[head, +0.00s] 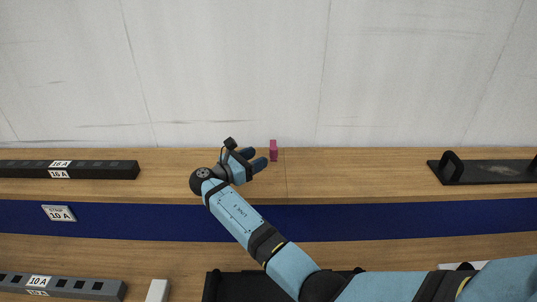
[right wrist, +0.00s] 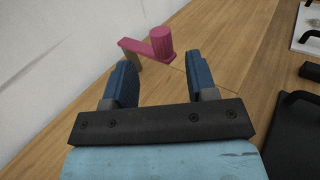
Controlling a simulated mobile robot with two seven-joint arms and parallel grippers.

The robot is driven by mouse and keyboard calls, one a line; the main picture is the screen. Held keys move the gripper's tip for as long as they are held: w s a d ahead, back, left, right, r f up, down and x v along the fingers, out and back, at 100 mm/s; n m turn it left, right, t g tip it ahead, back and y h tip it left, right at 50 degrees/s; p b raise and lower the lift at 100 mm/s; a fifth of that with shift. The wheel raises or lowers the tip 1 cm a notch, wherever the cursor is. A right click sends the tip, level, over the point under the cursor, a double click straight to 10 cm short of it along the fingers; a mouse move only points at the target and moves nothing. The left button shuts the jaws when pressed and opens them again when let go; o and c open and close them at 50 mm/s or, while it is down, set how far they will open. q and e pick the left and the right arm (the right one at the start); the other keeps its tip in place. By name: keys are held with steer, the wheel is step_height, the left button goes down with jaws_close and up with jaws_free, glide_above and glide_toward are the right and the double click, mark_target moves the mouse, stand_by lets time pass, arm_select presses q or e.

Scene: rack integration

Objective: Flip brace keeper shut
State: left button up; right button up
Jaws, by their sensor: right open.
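A small pink part (head: 273,151), which looks like the brace keeper, stands at the back of the wooden bench near the white wall. In the right wrist view the keeper (right wrist: 150,46) is a flat pink arm with a ribbed round knob at its right end. A brown post shows under the arm's left part. My right gripper (head: 255,159) is open and empty, just left of the keeper in the head view. In the right wrist view its blue fingertips (right wrist: 158,72) point toward the keeper, with the knob beyond the gap between them. My left gripper is not in view.
A black rail labelled 16 A (head: 100,170) lies at the back left. A black plate with a handle (head: 490,171) lies at the right. A grey 10 A rail (head: 100,290) is front left.

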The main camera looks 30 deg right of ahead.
steer(key=a, duration=0.4)
steer(key=s+a, duration=0.1)
steer(key=a, duration=0.1)
steer(key=shift+a+b, duration=0.3)
steer(key=shift+a, duration=0.05)
